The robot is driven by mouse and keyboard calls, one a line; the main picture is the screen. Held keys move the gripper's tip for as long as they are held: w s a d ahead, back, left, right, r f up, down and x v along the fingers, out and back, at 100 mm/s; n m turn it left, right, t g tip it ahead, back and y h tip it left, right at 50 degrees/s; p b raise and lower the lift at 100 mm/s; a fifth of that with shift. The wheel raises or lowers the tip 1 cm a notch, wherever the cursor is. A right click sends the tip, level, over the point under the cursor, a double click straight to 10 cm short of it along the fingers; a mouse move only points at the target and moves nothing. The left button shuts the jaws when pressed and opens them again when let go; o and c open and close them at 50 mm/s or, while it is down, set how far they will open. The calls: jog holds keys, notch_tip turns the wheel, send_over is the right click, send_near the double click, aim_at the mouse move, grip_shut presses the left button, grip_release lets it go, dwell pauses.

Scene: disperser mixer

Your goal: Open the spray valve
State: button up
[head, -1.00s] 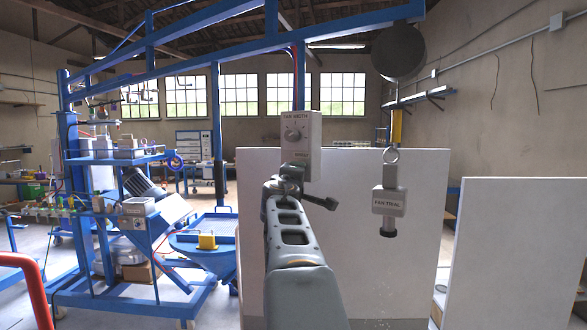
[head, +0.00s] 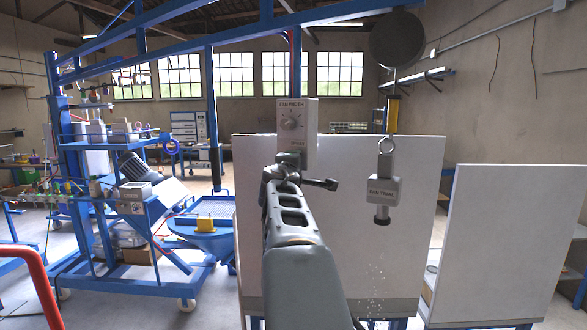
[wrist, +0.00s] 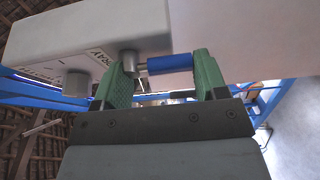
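The control box (head: 297,112) has a fan-width knob (head: 290,124) and a spray label below it. In the wrist view, the spray valve's metal stem comes out beside that label, with a blue handle (wrist: 170,65) pointing right. My gripper (wrist: 162,80) has green fingers and is open, one finger near the stem and the other just past the handle's tip. Contact cannot be told. In the head view my gripper is just under the box, and the blue handle cannot be made out there.
A fan-trial spray head (head: 383,190) hangs right of the box, with white specks (head: 373,275) below it. A white panel (head: 395,240) stands behind; another panel (head: 495,240) is at the right. A blue bench frame (head: 150,290) stands at the left.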

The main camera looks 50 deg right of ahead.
jog(key=o, duration=0.4)
jog(key=shift+a, duration=0.1)
jog(key=b+v, duration=0.3)
jog(key=v, duration=1)
jog(key=shift+s+a, duration=0.25)
